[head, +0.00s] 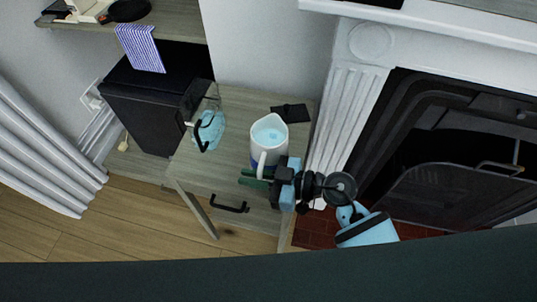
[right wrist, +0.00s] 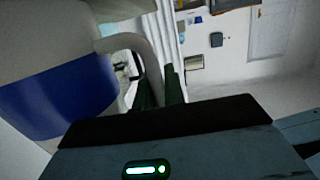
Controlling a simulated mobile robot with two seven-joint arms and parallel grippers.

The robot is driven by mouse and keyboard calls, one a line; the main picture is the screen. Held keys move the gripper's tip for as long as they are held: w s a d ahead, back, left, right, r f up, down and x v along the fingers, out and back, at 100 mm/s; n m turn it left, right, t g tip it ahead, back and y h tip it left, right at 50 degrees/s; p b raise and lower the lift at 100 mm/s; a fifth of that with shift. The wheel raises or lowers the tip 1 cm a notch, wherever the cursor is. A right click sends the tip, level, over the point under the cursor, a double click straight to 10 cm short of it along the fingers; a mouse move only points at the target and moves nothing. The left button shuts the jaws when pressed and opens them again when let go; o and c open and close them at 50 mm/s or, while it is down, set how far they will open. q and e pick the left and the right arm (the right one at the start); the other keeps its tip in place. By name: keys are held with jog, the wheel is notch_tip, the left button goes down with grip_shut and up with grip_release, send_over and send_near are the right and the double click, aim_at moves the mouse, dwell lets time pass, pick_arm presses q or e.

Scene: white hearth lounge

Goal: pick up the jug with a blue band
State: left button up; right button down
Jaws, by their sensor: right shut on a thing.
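The white jug with a blue band (head: 267,137) is upright over the front right of the small wooden table and has pale blue contents. Its white body and blue band (right wrist: 62,98) fill the left of the right wrist view. My right gripper (head: 256,177) reaches in from the right, in front of the jug. Its dark green fingers (right wrist: 158,92) are shut on the jug's handle (right wrist: 150,62). I cannot tell whether the jug's base touches the table. My left gripper is not in view.
A glass jug (head: 208,128) with a dark handle and pale blue contents stands at the table's left. A flat dark item (head: 290,113) lies behind the white jug. A white fireplace surround (head: 345,120) stands close on the right.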

jog(key=shift+r, duration=0.15)
jog(key=shift+r, duration=0.1)
